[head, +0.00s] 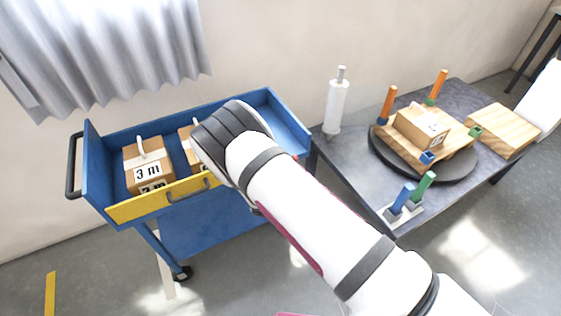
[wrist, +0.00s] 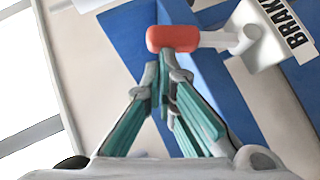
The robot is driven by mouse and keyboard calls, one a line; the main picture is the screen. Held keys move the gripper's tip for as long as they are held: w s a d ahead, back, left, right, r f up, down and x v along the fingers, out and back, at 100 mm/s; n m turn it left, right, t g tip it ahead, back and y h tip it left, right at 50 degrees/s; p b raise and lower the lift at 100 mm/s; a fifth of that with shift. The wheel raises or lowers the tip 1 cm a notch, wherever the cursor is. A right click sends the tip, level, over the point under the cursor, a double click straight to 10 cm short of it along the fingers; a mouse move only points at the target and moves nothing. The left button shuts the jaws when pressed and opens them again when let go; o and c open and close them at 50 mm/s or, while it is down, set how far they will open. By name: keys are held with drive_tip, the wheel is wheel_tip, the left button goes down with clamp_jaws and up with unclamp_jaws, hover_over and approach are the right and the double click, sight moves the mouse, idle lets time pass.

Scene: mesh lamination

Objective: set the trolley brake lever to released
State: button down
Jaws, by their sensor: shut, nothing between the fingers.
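The brake lever (wrist: 212,39) shows in the wrist view as a pale shaft with a red rounded end (wrist: 172,38). It lies across the picture and joins a white bracket (wrist: 262,40) with a partly visible label reading "BRAK". My gripper (wrist: 163,68) is shut and empty. Its fingertips are just below the red end in the picture; I cannot tell whether they touch it. In the head view the blue trolley (head: 215,225) stands at the left. My arm crosses in front of it and hides my gripper and most or all of the lever.
Boxes (head: 146,160) labelled "3 m" sit in the trolley's top tray, behind a yellow front (head: 140,207). A grey table (head: 350,158) at the right holds a white roll (head: 336,106), a dark turntable (head: 450,172) and a wooden board (head: 503,130). Open floor lies in front.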

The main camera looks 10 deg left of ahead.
drive_tip(key=shift+w+d, duration=0.3)
drive_tip(key=shift+d, duration=0.05)
idle(0.4)
